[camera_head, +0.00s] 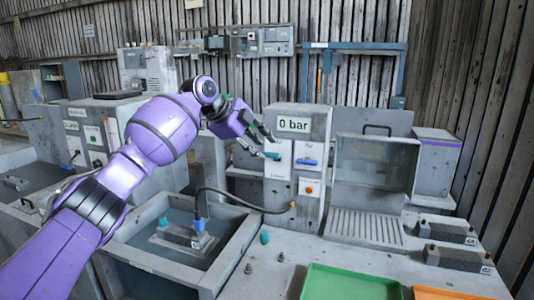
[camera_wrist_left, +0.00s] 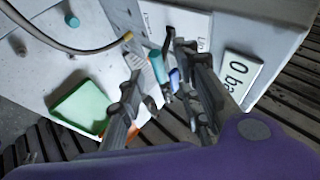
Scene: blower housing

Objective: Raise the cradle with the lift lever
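A grey control panel (camera_head: 297,185) with a "0 bar" display carries a teal lever (camera_head: 272,155) on the left and a blue lever (camera_head: 307,162) on the right. Their labels are too small to read surely. My left gripper (camera_head: 262,140) is in front of the teal lever, with its fingers spread. In the left wrist view the teal lever (camera_wrist_left: 155,63) shows between the open fingers (camera_wrist_left: 155,52); contact cannot be told. A flat grey part (camera_head: 187,245), possibly the cradle, lies low in the tank with a blue fitting on it. My right gripper is out of view.
The tank (camera_head: 225,272) stands left of the panel; a dark hose (camera_head: 240,200) runs from the blue fitting to the panel. A green tray (camera_head: 350,284) and an orange tray (camera_head: 450,294) lie in front. A clear-fronted box (camera_head: 372,165) stands right of the panel.

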